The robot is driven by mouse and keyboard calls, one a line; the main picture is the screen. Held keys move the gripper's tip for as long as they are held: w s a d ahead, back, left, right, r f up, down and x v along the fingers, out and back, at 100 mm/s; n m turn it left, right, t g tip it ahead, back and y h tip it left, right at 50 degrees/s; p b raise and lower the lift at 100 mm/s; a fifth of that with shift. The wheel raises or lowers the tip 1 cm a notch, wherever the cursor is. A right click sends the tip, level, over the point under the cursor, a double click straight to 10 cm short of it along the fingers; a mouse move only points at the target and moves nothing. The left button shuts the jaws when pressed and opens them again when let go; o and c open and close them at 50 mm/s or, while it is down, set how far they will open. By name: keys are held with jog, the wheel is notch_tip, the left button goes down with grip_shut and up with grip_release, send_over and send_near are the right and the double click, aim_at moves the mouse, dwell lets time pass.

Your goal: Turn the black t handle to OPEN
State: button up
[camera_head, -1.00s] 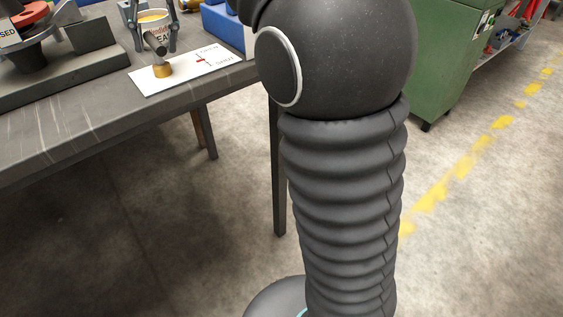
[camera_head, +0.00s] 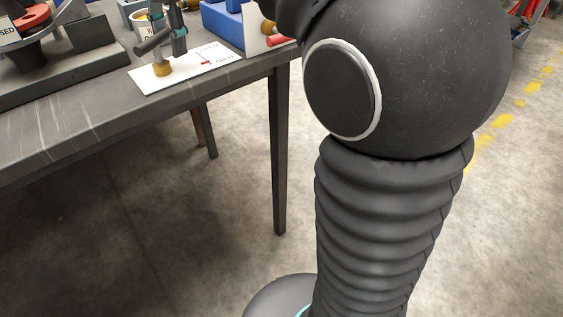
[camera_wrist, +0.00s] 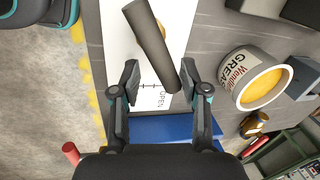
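The black T handle (camera_head: 153,42) sits on a brass stem (camera_head: 163,69) over a white plate (camera_head: 150,80) with printed marks. Its bar runs from lower left to upper right in the head view. In the wrist view the bar (camera_wrist: 152,45) slants down, and the word OPEN is printed near its lower end. My gripper (camera_wrist: 159,80) is open, its two fingers on either side of that bar end. The bar end is close to the right finger; I cannot tell if they touch. In the head view my gripper (camera_head: 176,35) is at the bar's right end.
A grease tin (camera_wrist: 257,80) stands beside the plate. A blue box (camera_head: 222,22) and a red-ended part (camera_head: 278,41) are at the table's right end. A device with a red part (camera_head: 28,17) stands at the left. The table's front (camera_head: 60,130) is clear.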

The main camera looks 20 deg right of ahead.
jog(key=shift+s+d+m, duration=0.1)
jog(key=shift+s+m, duration=0.15)
jog(key=shift+m, duration=0.65)
notch_tip(320, 180, up, 13)
jog(key=s, duration=0.3)
jog(key=s+d+f+n+t, duration=0.1)
jog(key=s+d+f+n, duration=0.3)
jog(key=f, duration=0.6)
jog(key=s+d+f+n+t+b, duration=0.1)
jog(key=s+d+f+n, duration=0.3)
jog(key=s+f, duration=0.3)
jog(key=s+d+f+n+t+h+b, duration=0.1)
jog(key=s+d+f+n, duration=0.3)
jog(key=f, duration=1.1)
jog(key=shift+s+n, duration=0.9)
jog(key=shift+s, duration=0.3)
jog(key=shift+o, duration=0.2)
